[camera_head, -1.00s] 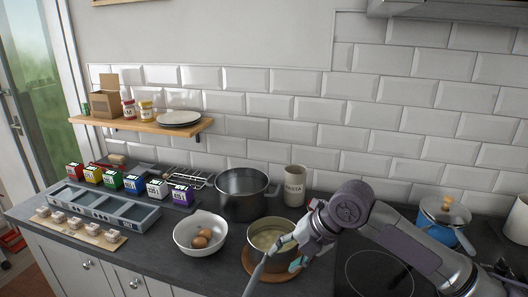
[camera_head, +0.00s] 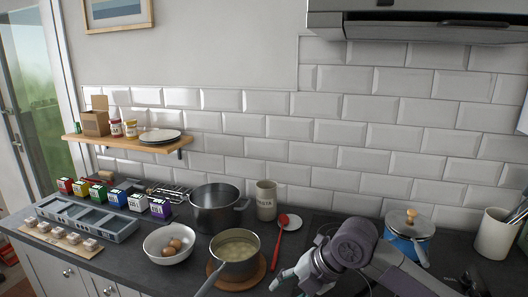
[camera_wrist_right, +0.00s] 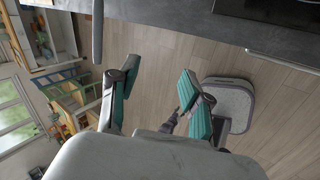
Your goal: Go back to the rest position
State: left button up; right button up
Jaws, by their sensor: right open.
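My right gripper (camera_head: 288,284) is at the lower middle of the head view, in front of and to the right of the small pot, apart from it. In the right wrist view my right gripper (camera_wrist_right: 160,74) has its two teal-padded fingers spread, with nothing between them and wooden floor beyond. My left gripper is not in view. The small pot (camera_head: 221,264) holds something creamy and stands on a round wooden board (camera_head: 262,272).
A blue pot (camera_head: 402,247) is right, behind my arm. The wrist view shows the worktop edge and a grey floor object (camera_wrist_right: 235,104).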

jog(key=s+f+m+t, duration=0.1)
jog(key=s+f+m, duration=1.1)
jog(key=m, duration=0.1)
jog(key=s+d+f+m+h, duration=0.3)
jog(key=s+d+m, duration=0.5)
jog(key=s+d+f+m+h, duration=0.3)
jog(key=s+d+f+m, duration=0.1)
jog(key=s+d+m, duration=0.35)
notch_tip(320, 180, down, 28)
jog(key=s+g, duration=0.1)
jog(key=s, duration=0.1)
jog(key=s+d+f+g+b, duration=0.1)
jog(key=s+d+f, duration=0.1)
jog(key=s+f, duration=1.3)
jog(key=shift+s+d+g, duration=0.15)
jog(key=shift+s+g, duration=0.15)
jog(key=shift+s, duration=0.35)
